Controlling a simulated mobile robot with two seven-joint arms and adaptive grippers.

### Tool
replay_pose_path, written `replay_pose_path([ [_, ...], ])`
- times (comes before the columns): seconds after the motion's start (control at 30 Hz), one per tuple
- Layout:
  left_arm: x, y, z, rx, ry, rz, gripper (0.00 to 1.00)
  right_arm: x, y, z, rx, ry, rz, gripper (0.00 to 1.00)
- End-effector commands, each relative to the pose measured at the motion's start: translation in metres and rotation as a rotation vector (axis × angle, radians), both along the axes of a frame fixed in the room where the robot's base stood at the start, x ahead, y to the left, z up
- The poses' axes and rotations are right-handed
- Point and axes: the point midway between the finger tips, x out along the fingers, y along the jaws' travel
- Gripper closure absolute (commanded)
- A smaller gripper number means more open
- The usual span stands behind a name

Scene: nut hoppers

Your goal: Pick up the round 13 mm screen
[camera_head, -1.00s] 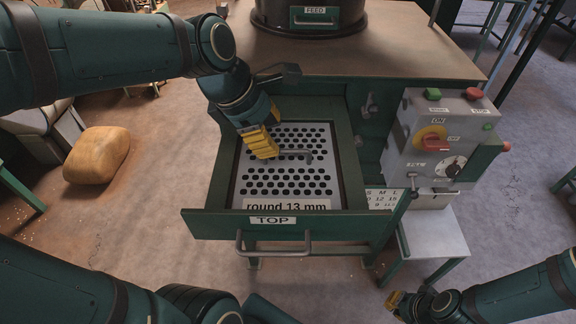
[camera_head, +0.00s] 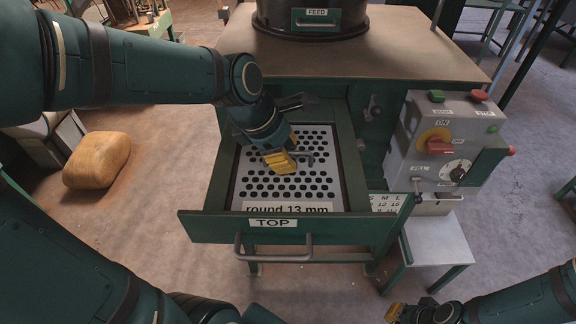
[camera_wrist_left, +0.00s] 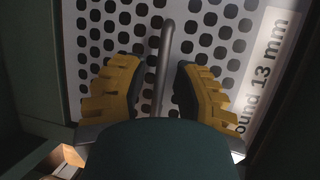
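The round 13 mm screen (camera_head: 262,190) is a pale perforated plate labelled "round 13 mm". It lies in the open drawer (camera_head: 184,226) marked TOP, and it also shows in the left wrist view (camera_wrist_left: 229,45). A grey bar handle (camera_wrist_left: 163,62) stands on the screen. My left gripper (camera_head: 284,163) is over the screen at the handle. In the left wrist view its yellow fingers (camera_wrist_left: 152,88) are apart, one on each side of the handle, with gaps between. My right gripper (camera_head: 398,310) is low at the bottom right, away from the drawer; its fingers are too small to judge.
A control box (camera_head: 440,150) with buttons and a red switch is right of the drawer. A small grey side table (camera_head: 440,245) stands below it. The machine top (camera_head: 400,45) carries a dark FEED hopper (camera_head: 310,18). A tan sack (camera_head: 97,160) lies on the floor at left.

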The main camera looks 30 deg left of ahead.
Motion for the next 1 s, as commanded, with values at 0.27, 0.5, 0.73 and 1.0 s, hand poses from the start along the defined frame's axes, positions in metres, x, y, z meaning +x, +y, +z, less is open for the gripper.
replay_pose_path([
  [0.27,0.000,0.000,0.000,0.000,0.000,0.000,1.00,0.000,0.000,0.000,0.000,0.000,0.000,1.00],
  [0.5,0.000,0.000,0.001,0.000,-0.001,0.000,1.00,0.000,0.000,0.000,0.000,0.000,0.000,1.00],
  [0.73,0.001,0.000,0.024,0.001,-0.004,0.001,1.00,0.002,0.000,0.008,-0.001,-0.005,-0.004,1.00],
  [1.0,0.001,0.001,0.076,0.001,-0.006,0.001,1.00,0.006,-0.001,0.022,-0.004,-0.015,-0.011,1.00],
])
